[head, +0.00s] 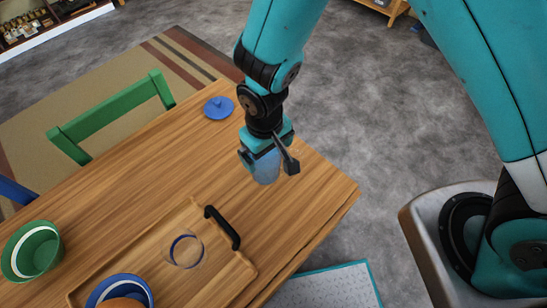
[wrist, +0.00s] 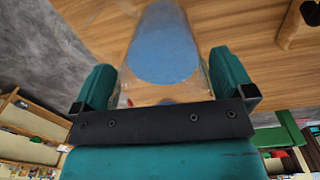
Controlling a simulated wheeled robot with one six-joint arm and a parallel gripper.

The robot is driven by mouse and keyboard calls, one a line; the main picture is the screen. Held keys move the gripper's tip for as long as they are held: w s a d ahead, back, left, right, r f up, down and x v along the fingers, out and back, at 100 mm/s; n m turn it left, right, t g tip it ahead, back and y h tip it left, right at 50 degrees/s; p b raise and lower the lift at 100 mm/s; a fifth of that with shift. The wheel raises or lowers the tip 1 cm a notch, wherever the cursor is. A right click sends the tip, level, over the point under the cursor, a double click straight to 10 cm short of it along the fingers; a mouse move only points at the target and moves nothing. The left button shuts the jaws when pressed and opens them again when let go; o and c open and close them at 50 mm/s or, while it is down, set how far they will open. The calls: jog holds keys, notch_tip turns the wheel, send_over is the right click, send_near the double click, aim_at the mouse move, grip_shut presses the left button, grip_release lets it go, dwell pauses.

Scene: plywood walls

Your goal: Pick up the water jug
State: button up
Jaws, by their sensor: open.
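The water jug (head: 265,168) is a clear, blue-tinted vessel at the far right part of the wooden table, directly under my gripper (head: 268,156). In the wrist view the jug (wrist: 163,45) shows clear walls and a round blue area, lying between the two teal fingers of my gripper (wrist: 164,84). The fingers are apart, one on each side of the jug. I cannot tell whether either finger touches it. Its upper part is hidden by the gripper in the head view.
A wooden tray (head: 188,212) with a black handle (head: 222,228) holds a clear glass (head: 183,250) and a blue bowl (head: 118,285). A green bowl (head: 32,250) stands at the left. A blue lid-like disc (head: 218,107) lies near the far edge. A green chair (head: 110,115) stands behind.

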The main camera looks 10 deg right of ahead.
jog(key=shift+f, duration=0.45)
jog(key=shift+c, duration=0.5)
jog(key=c, duration=0.7)
jog(key=shift+c, duration=0.9)
jog(key=shift+r, duration=0.15)
